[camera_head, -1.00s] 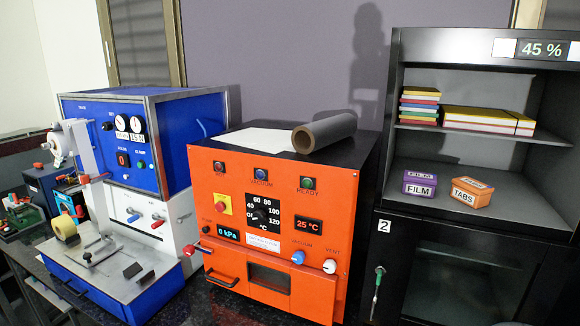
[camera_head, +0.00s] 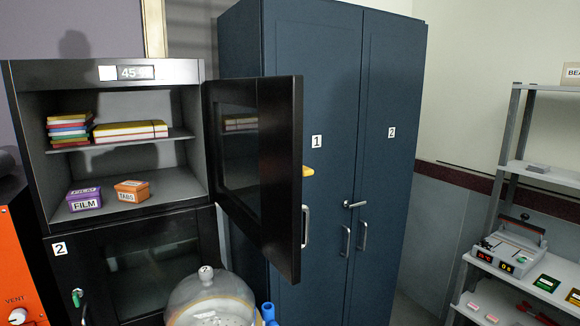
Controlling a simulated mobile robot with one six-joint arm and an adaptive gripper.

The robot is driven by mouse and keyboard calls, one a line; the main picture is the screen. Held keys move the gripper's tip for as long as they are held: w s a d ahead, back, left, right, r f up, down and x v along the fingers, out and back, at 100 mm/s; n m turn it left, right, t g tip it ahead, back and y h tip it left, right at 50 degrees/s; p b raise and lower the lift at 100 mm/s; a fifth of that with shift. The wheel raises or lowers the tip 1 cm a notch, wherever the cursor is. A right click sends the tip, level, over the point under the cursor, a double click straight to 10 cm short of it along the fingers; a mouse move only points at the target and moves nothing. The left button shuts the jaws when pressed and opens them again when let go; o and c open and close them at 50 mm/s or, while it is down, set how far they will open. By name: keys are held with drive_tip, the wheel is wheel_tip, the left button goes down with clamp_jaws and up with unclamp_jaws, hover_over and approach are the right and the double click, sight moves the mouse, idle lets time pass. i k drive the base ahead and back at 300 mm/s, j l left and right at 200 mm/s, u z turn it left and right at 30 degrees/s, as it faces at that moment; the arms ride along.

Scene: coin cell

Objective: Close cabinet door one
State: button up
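The black cabinet (camera_head: 30,150) stands at the left with its upper compartment exposed. Its upper door (camera_head: 284,180), dark-framed with a glass pane, is hinged at the right side and stands swung wide open, in front of the blue cabinet. No number shows on this open door. The lower door (camera_head: 150,275), marked 2, looks shut. The tall blue cabinet has a door marked 1 (camera_head: 325,110) and a door marked 2 (camera_head: 390,180); both look shut. The lower left of its door 1 is hidden behind the open black door. My gripper is not in view.
A clear dome (camera_head: 210,295) and a blue object (camera_head: 268,314) stand at the bottom centre, below the open door. The compartment holds stacked boxes (camera_head: 130,131), a FILM box (camera_head: 84,199) and a TABS box (camera_head: 132,191). A grey shelf rack (camera_head: 505,125) stands at right.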

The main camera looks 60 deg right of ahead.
sight(277, 233)
drive_tip(key=l, duration=0.75)
drive_tip(key=k+l, duration=0.1)
drive_tip(key=l, duration=0.6)
drive_tip(key=l+u, duration=0.1)
drive_tip(key=l, duration=0.65)
drive_tip(key=k, duration=0.05)
